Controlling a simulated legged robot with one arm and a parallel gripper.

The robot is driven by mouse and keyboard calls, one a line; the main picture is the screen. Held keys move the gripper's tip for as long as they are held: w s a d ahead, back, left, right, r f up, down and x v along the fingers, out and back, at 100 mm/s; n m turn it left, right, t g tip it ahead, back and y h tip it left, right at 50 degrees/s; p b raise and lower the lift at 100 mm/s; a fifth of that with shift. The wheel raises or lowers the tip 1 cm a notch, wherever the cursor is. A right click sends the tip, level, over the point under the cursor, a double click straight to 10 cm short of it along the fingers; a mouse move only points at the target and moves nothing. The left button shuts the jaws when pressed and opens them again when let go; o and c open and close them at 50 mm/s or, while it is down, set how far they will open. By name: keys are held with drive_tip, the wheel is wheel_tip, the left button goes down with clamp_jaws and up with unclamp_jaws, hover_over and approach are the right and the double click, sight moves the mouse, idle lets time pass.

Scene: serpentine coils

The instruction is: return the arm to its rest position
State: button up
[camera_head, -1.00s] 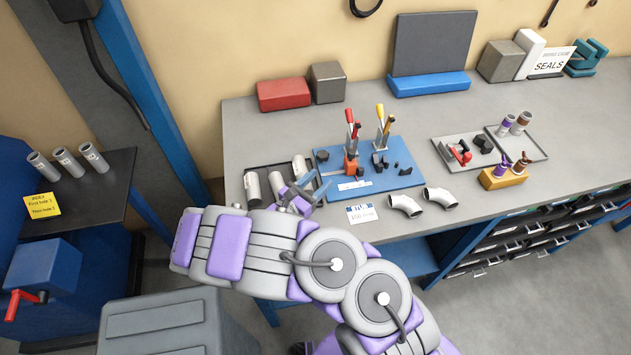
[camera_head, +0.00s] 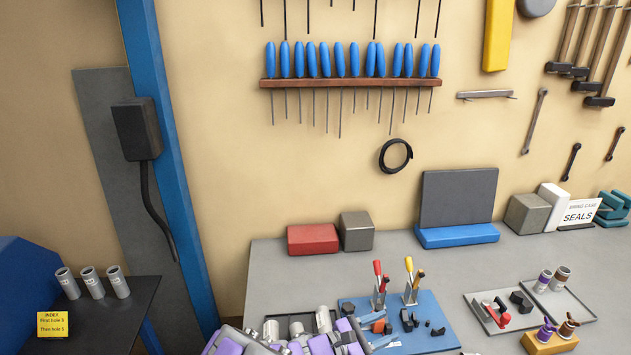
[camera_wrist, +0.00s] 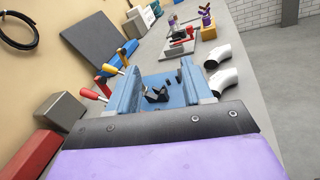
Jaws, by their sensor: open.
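My gripper (camera_wrist: 160,84) shows in the wrist view with its two blue jaws apart and nothing between them. Beyond the jaws lies the blue fixture board (camera_wrist: 165,82) with small dark parts on it. In the head view my purple and grey arm (camera_head: 235,343) shows at the bottom edge, and my gripper (camera_head: 378,332) is at the near left of the blue board (camera_head: 425,313). Most of the arm is below the frame.
Toggle clamps with red and yellow handles (camera_head: 408,266) stand up from the board. A red box (camera_head: 312,239) and grey block (camera_head: 356,231) sit at the bench back. Two pipe elbows (camera_wrist: 224,80) lie beside the board. A side table (camera_head: 120,315) holds three tubes.

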drive_tip(key=s+d+r+m+g+y, duration=0.3)
drive_tip(key=s+d+r+m+g, duration=0.3)
drive_tip(key=s, duration=0.3)
drive_tip(key=s+d+r+m+g+y, duration=0.25)
drive_tip(key=s+d+m+g, duration=0.25)
drive_tip(key=s+m, duration=0.4)
drive_tip(key=s+a+r+m+t+y+b, duration=0.1)
drive_tip(key=s+a+m+y, duration=0.3)
drive_tip(key=s+a+y, duration=0.7)
drive_tip(key=s+a+r+t, duration=0.1)
drive_tip(key=s, duration=0.4)
drive_tip(key=shift+a+m, duration=0.2)
drive_tip(key=shift+m, duration=0.2)
idle(0.8)
